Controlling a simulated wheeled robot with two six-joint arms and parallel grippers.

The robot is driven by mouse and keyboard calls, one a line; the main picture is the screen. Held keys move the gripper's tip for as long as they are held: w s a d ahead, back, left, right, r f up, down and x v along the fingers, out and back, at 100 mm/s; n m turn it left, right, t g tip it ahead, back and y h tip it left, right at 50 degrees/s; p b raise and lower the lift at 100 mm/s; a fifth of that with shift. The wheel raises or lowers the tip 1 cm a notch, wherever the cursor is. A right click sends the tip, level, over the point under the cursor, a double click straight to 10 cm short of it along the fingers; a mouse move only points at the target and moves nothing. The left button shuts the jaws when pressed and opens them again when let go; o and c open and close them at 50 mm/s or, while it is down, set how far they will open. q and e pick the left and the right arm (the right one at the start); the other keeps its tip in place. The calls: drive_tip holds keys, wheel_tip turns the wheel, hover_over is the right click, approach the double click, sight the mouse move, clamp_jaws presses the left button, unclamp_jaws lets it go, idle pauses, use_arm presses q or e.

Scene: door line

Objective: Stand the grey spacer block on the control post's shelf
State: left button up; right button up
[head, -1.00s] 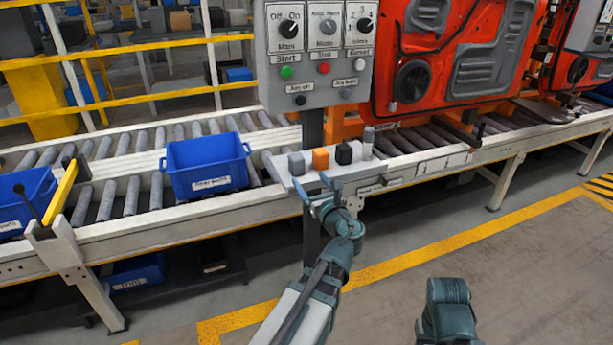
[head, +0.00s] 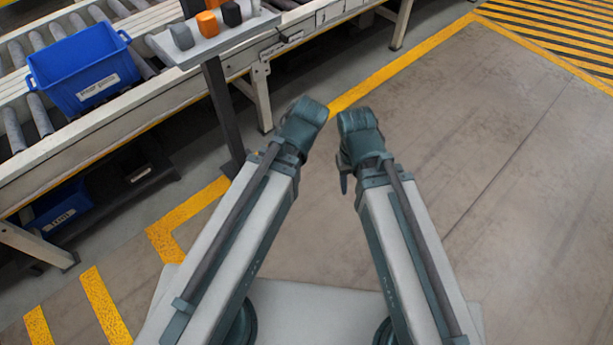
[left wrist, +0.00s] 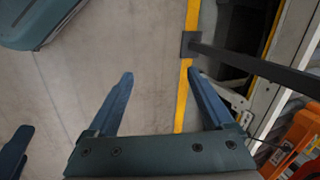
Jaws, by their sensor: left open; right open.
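The grey spacer block (head: 181,36) stands upright at the left end of the control post's pale shelf (head: 196,53). Neither gripper touches it. My left gripper (left wrist: 160,76) is open, with nothing between its two blue fingers in the left wrist view and bare floor beyond. In the head view only the back of its wrist shows, short of the shelf and to its right. My right gripper (head: 344,180) is beside it over the floor. It is open, though its fingers are mostly hidden behind its wrist.
An orange block (head: 208,24), a black block (head: 232,14) and another grey piece share the shelf. The dark post (head: 222,115) holds the shelf in front of the roller conveyor. A blue bin (head: 85,68) sits on the rollers. The floor at right is clear.

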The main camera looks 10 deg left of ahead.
use_arm(q)
drive_tip(key=s+d+f+n+g+h, duration=0.1)
drive_tip(key=s+d+n+g+h, duration=0.1)
drive_tip(key=s+d, duration=0.3)
drive_tip(key=shift+s+d+f+n+h, duration=0.15)
drive_tip(key=shift+s+d+n+h, duration=0.2)
drive_tip(key=shift+d, duration=0.5)
drive_tip(key=shift+w, duration=0.15)
wheel_tip(320, 180, up, 15)
drive_tip(key=p, duration=1.5)
